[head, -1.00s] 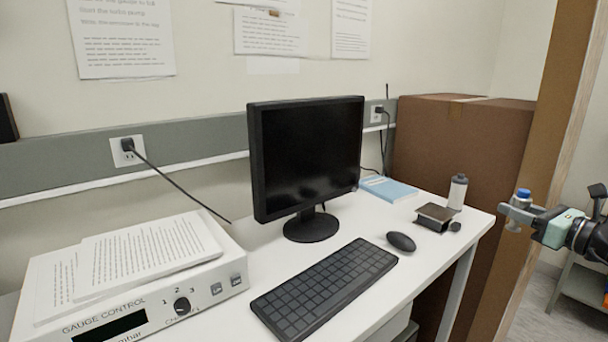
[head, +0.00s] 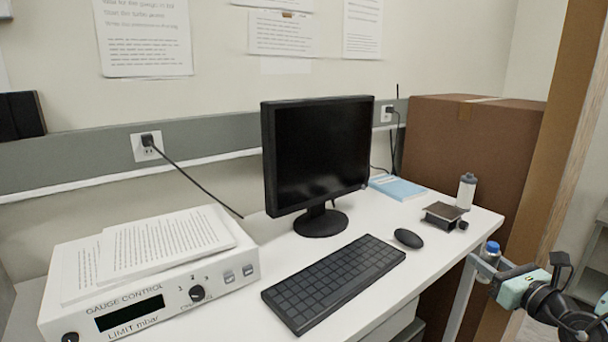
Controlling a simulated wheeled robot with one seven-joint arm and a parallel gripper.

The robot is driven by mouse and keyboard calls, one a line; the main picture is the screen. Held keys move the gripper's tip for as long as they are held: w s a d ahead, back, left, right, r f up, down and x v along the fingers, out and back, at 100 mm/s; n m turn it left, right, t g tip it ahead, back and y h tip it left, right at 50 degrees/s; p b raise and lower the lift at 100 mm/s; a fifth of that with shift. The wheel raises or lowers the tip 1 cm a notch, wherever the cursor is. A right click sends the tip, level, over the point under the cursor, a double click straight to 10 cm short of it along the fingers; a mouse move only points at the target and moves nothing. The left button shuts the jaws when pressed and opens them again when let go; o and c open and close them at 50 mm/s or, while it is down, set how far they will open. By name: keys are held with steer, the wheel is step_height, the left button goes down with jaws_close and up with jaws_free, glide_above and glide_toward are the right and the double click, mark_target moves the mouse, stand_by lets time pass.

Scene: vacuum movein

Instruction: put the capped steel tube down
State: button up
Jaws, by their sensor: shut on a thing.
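The capped steel tube (head: 491,249) shows its blue cap at the lower right of the head view. My gripper (head: 487,262) is shut on it just below the cap and hides part of the body. The tube looks upright. It is in front of the desk's right end, near the desk edge in the picture; I cannot tell its exact gap from the desk.
The white desk (head: 395,275) holds a monitor (head: 318,150), keyboard (head: 335,283), mouse (head: 408,238), blue book (head: 397,187), small dark device (head: 443,215), grey bottle (head: 466,191) and gauge controller (head: 150,300). A brown carton (head: 470,145) stands behind the right end.

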steer(key=a+f+h, duration=0.1)
steer(key=a+f, duration=0.2)
steer(key=f, duration=0.1)
steer(key=a+f+m+h, duration=0.1)
steer(key=a+f, duration=0.3)
steer(key=f, duration=0.1)
steer(key=a+f+m+h, duration=0.1)
steer(key=a+f, duration=0.3)
steer(key=f, duration=0.1)
steer(key=shift+s+a+f, duration=0.1)
steer(key=shift+s+a, duration=0.15)
steer(key=shift+s, duration=0.15)
steer(key=shift+s+a+f, duration=0.1)
steer(key=shift+s+f, duration=0.15)
steer(key=shift+f, duration=0.25)
